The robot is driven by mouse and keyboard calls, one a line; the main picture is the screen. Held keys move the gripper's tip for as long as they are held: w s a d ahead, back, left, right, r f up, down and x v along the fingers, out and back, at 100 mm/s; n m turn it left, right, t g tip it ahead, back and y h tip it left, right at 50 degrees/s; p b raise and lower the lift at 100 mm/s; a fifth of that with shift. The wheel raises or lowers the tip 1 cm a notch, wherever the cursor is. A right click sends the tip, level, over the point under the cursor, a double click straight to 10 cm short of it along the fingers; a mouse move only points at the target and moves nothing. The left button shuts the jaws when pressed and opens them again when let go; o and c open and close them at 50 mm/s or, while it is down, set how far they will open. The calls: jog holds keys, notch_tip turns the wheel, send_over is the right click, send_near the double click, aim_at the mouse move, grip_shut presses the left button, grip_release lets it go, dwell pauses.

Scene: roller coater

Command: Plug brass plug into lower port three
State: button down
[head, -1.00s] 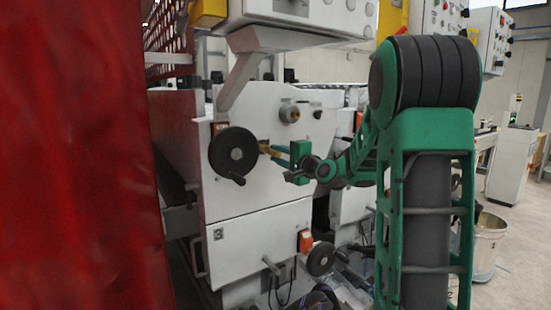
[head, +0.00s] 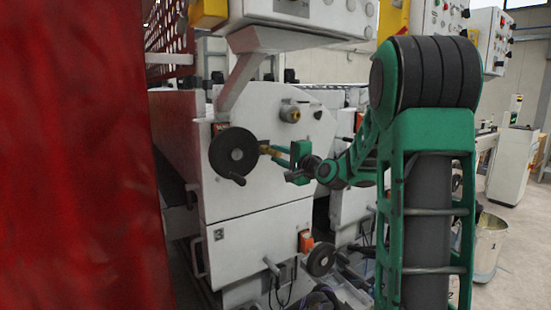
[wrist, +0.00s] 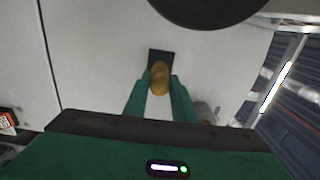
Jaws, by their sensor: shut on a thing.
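My gripper (wrist: 160,84) is shut on the brass plug (wrist: 160,74), which sits between the two green fingers. In the head view my gripper (head: 283,157) and the brass plug (head: 266,150) are at the white machine's front panel, just right of the black handwheel (head: 233,152). In the wrist view a dark square plate (wrist: 155,55) on the white panel lies right behind the plug's far end. I cannot tell whether the plug touches it or is in it. I cannot make out which opening is lower port three.
The white panel (head: 262,190) carries a label "3" (head: 219,234), a round knob (head: 289,113) above and a smaller handwheel (head: 321,259) below. A red surface (head: 75,160) fills the left side. A bucket (head: 490,245) stands on the open floor at right.

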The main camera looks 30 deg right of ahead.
jog(key=shift+w, duration=1.25)
dwell(0.4)
jog(key=c, duration=1.4)
grip_release()
jog(key=shift+s, duration=0.15)
jog(key=s, duration=1)
jog(key=shift+s+d, duration=0.15)
jog(key=shift+s, duration=0.05)
